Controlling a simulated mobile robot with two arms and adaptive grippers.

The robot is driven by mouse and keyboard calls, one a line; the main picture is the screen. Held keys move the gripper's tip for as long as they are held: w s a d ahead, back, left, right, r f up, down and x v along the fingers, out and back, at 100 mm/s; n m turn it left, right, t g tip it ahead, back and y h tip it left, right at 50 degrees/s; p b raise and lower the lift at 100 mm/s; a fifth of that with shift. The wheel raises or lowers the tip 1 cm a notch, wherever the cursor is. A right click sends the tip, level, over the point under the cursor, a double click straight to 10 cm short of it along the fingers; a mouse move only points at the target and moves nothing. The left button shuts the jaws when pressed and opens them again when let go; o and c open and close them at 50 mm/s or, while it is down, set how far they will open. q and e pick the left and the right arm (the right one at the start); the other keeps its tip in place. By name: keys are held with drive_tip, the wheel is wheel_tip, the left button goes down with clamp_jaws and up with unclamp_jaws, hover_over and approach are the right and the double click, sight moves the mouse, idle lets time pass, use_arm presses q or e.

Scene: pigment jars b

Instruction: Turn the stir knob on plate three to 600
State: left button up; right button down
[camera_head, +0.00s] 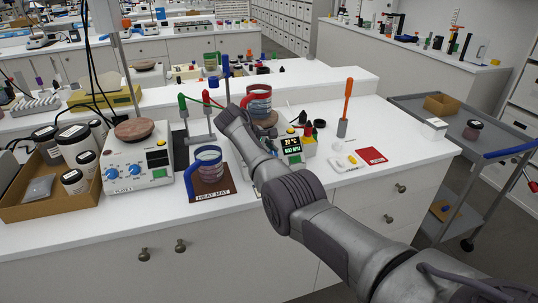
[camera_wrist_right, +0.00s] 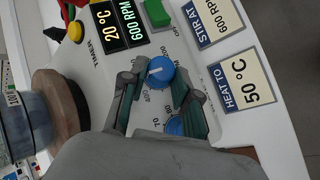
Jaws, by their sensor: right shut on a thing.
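The white stir plate with the lit display (camera_head: 292,147) stands at the bench's middle, partly hidden by my right arm in the head view. In the right wrist view its display (camera_wrist_right: 122,22) reads 20 °C and 600 RPM. My right gripper (camera_wrist_right: 158,88) has its two fingers on either side of the upper blue knob (camera_wrist_right: 160,70), shut on it. The knob's white mark shows; the scale is partly covered. A second blue knob (camera_wrist_right: 176,126) sits below, partly hidden by the gripper. A card (camera_wrist_right: 208,18) beside it reads STIR AT 600 RPM. My left gripper is not in view.
A jar (camera_head: 259,97) stands on this plate's round wooden top (camera_wrist_right: 58,105). Another white plate (camera_head: 138,165) and a cardboard box (camera_head: 45,203) of jars stand left. A blue-handled mug (camera_head: 209,168) stands on the heat mat. An orange-handled tool (camera_head: 347,105) stands right.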

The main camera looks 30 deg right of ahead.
drive_tip(key=shift+s+f, duration=0.1)
drive_tip(key=c, duration=0.8)
unclamp_jaws()
drive_tip(key=shift+d, duration=0.1)
drive_tip(key=shift+c, duration=0.2)
drive_tip(key=v, duration=1.2)
